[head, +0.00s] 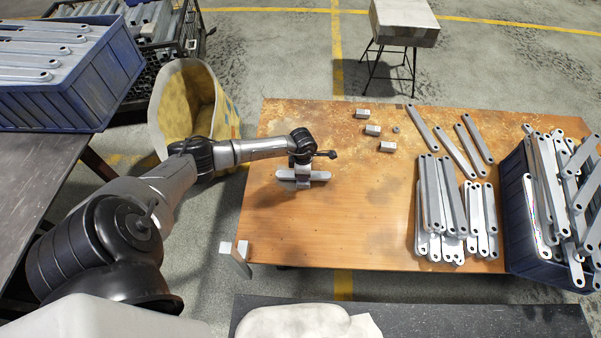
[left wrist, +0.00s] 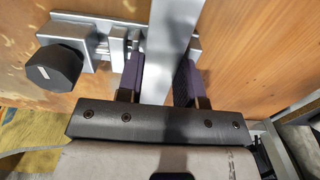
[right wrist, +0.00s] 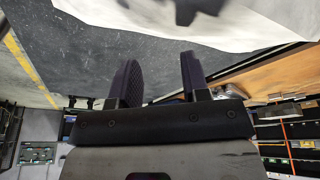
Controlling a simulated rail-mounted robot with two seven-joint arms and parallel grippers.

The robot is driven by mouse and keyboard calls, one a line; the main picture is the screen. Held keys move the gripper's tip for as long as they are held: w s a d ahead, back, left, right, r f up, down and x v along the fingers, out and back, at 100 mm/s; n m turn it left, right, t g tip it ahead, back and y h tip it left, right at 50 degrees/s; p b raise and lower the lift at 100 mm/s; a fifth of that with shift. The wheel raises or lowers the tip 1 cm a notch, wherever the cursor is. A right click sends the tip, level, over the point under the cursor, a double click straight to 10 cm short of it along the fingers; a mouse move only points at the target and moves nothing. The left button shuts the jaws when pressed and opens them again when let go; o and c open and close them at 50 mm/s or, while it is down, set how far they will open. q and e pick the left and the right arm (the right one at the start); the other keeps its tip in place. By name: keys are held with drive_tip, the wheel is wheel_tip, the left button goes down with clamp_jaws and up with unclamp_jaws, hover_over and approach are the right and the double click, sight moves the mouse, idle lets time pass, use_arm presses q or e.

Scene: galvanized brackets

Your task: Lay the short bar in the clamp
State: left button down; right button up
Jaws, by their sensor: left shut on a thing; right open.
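My left gripper (head: 302,172) is over the left part of the wooden table. It is shut on a short grey bar (head: 318,176), which lies level and crosswise in the head view. In the left wrist view the bar (left wrist: 168,45) runs between the two dark fingers (left wrist: 158,85). There it passes over the silver clamp (left wrist: 95,45), which has a black knob (left wrist: 55,72) at its left. Whether the bar rests in the clamp or hangs above it, I cannot tell. The head view mostly hides the clamp. My right gripper (right wrist: 162,78) is open and empty, away from the table.
The wooden table (head: 350,225) has small blocks (head: 372,130), loose bars (head: 420,128) and stacked bars (head: 440,205) at its right. A blue bin (head: 516,205) of bars stands beyond. A yellowish tub (head: 170,105) is beside the left arm. The table's front middle is clear.

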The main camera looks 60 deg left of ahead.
use_arm(q)
drive_tip(key=c, duration=1.1)
unclamp_jaws()
drive_tip(key=f, duration=0.1)
drive_tip(key=s+f, duration=0.1)
drive_tip(key=f, duration=0.1)
drive_tip(key=shift+s, duration=0.15)
drive_tip(key=shift+o, duration=0.5)
drive_tip(key=shift+a+r, duration=0.1)
drive_tip(key=shift+a, duration=0.05)
drive_tip(key=shift+o, duration=1.6)
drive_tip(key=r+p, duration=0.1)
drive_tip(key=r, duration=0.1)
drive_tip(key=w+r+p, duration=0.1)
drive_tip(key=r+p, duration=0.1)
drive_tip(key=r, duration=0.1)
drive_tip(key=shift+w+r, duration=0.3)
wheel_tip(320, 180, up, 11)
drive_tip(key=p, duration=0.4)
drive_tip(key=shift+s, duration=0.15)
use_arm(e)
wheel_tip(320, 180, up, 7)
drive_tip(key=shift+w, duration=0.45)
drive_tip(key=shift+f, duration=0.1)
